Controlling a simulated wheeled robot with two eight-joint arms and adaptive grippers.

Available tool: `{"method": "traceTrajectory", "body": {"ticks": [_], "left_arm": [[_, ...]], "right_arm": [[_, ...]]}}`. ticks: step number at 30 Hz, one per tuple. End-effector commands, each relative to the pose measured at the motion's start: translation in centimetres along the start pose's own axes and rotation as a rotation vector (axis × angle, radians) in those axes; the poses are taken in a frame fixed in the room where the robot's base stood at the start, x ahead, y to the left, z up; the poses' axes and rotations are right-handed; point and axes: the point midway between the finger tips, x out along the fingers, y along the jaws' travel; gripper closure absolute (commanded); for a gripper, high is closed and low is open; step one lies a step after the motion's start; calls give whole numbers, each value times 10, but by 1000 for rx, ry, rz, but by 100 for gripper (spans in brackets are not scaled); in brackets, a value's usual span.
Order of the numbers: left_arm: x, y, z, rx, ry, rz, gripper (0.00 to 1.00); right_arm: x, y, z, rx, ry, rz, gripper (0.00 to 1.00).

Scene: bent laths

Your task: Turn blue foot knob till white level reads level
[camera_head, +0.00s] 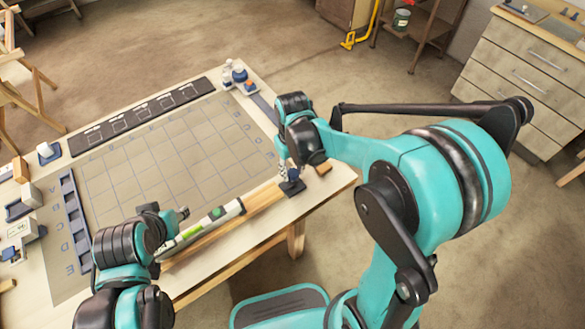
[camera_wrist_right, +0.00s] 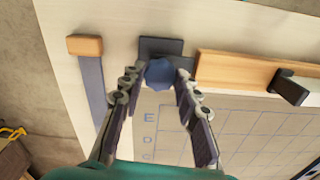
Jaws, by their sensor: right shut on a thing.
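The blue foot knob (camera_wrist_right: 160,72) stands on a dark square pad (camera_wrist_right: 160,46) in the right wrist view. My right gripper (camera_wrist_right: 157,76) is shut on it, one finger on each side. In the head view the right gripper (camera_head: 287,172) points down over the dark pad (camera_head: 292,187) near the table's right corner; the knob is mostly hidden there. The white level (camera_head: 228,210), with a green part and dark bands, lies along the wooden lath (camera_head: 262,197). Its bubble is too small to read. My left gripper (camera_head: 181,214) is beside the level's left part; its jaws are unclear.
A gridded mat (camera_head: 170,150) covers the middle of the table. A dark strip with marked squares (camera_head: 140,115) lies behind it, and small bottles (camera_head: 238,74) stand at the far corner. A wooden block (camera_wrist_right: 85,45) is near the knob. A blue compartment tray (camera_head: 72,210) is at left.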

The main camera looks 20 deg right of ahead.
Motion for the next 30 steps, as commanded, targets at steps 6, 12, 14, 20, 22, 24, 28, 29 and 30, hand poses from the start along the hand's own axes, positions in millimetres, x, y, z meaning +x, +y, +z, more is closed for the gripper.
{"method": "traceTrajectory", "body": {"ticks": [6,12,14,20,22,24,28,29,30], "left_arm": [[-2,0,-1,0,0,0,62],[-2,0,-2,0,0,0,62],[-3,0,-2,0,0,0,62],[-3,0,-2,0,0,0,62],[-3,0,-2,0,0,0,62],[-3,0,-2,0,0,0,62],[-4,0,-3,0,0,0,62],[-4,0,-3,0,0,0,62],[-4,0,-3,0,0,0,62]], "right_arm": [[0,0,0,204,0,0,97],[0,0,0,379,0,0,97],[0,0,0,424,0,0,97],[0,0,0,550,0,0,97],[0,0,0,583,0,0,97],[0,0,0,609,0,0,97],[0,0,0,643,0,0,97],[0,0,0,649,0,0,97],[0,0,0,654,0,0,97]]}}
